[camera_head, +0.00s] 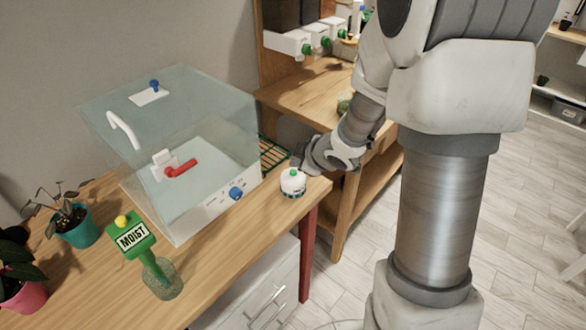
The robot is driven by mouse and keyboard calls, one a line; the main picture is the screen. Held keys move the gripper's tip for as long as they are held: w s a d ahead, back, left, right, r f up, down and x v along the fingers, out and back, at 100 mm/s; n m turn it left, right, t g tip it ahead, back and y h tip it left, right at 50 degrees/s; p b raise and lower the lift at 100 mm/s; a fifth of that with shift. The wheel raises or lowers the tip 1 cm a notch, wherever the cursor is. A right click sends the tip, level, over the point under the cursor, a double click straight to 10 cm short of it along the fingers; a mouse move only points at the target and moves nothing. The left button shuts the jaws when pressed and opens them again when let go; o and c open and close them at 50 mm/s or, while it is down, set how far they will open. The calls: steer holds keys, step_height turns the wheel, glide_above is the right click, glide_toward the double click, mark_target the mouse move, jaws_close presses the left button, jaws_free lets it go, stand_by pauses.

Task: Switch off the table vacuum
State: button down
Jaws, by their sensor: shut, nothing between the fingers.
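The table vacuum appears to be the small round white device (292,186) with a dark lower band and a green button on top. It stands upright near the right end of the wooden table. My gripper (302,168) is shut and empty, coming in from the right. Its fingertips are just beside and above the device's top, close to the green button. I cannot tell whether they touch it, or whether the device is on.
A clear box (190,130) with a blue knob and red handle stands left of the device. A green moisture meter (138,240) stands in front, with potted plants (75,222) at left. A green rack (272,155) and wooden shelf unit (310,90) are behind.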

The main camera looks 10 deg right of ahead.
steer(key=shift+r+p, duration=2.55)
steer(key=shift+r, duration=0.3)
steer(key=s+d+r+m+h, duration=0.2)
steer(key=s+d+r+m, duration=0.15)
steer(key=r, duration=0.35)
steer(key=s+d+r+m+h, duration=0.2)
steer(key=s+r+m+h, duration=0.15)
steer(key=s+r, duration=0.2)
steer(key=s+a+r+m+g+y, duration=0.1)
steer(key=s+a+r+m, duration=0.1)
steer(key=s, duration=0.6)
steer(key=s+a+r+m+g+y, duration=0.1)
steer(key=s+a+r+m+g, duration=0.1)
steer(key=s, duration=0.7)
steer(key=shift+a+r+m+y, duration=0.25)
steer(key=shift+a+m+y, duration=0.1)
steer(key=shift+a+m, duration=0.6)
steer(key=shift+a, duration=0.1)
